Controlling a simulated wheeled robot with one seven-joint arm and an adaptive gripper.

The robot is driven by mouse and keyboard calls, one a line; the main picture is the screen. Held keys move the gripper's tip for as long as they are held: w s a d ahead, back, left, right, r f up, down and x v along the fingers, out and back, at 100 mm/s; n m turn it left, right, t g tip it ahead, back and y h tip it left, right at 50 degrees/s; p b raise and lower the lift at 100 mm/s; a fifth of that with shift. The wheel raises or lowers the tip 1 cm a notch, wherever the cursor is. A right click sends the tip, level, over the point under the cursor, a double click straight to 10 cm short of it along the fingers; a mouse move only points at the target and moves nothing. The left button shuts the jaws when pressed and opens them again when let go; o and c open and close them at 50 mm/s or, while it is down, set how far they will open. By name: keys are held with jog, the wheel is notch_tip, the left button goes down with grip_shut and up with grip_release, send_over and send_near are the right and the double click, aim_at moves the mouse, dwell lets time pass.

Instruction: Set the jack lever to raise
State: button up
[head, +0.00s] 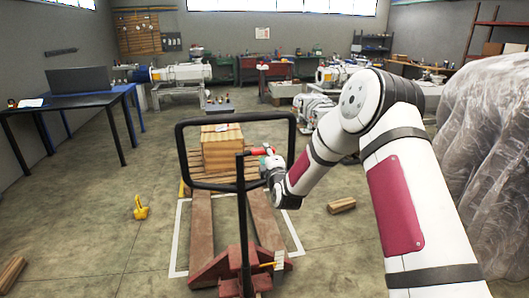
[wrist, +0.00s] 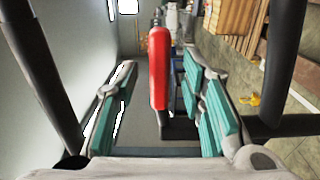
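The red jack lever (head: 262,151) sits on the black handle (head: 240,185) of the pallet jack, inside the handle's loop. In the wrist view the red lever (wrist: 159,68) runs up between the two teal-padded fingers of my gripper (wrist: 160,85). The fingers are apart, with gaps visible on both sides of the lever. In the head view my gripper (head: 268,163) is at the right part of the loop, right by the lever, and its fingers are partly hidden. I cannot tell the lever's exact setting.
The jack's red forks (head: 201,232) point away over the floor toward a pallet with a wooden crate (head: 222,155). A yellow object (head: 140,208) and a wood block (head: 342,206) lie on the floor. A plastic-wrapped stack (head: 490,160) stands at right.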

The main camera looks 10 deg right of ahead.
aim_at(265, 153)
jog(key=shift+w, duration=1.55)
grip_shut()
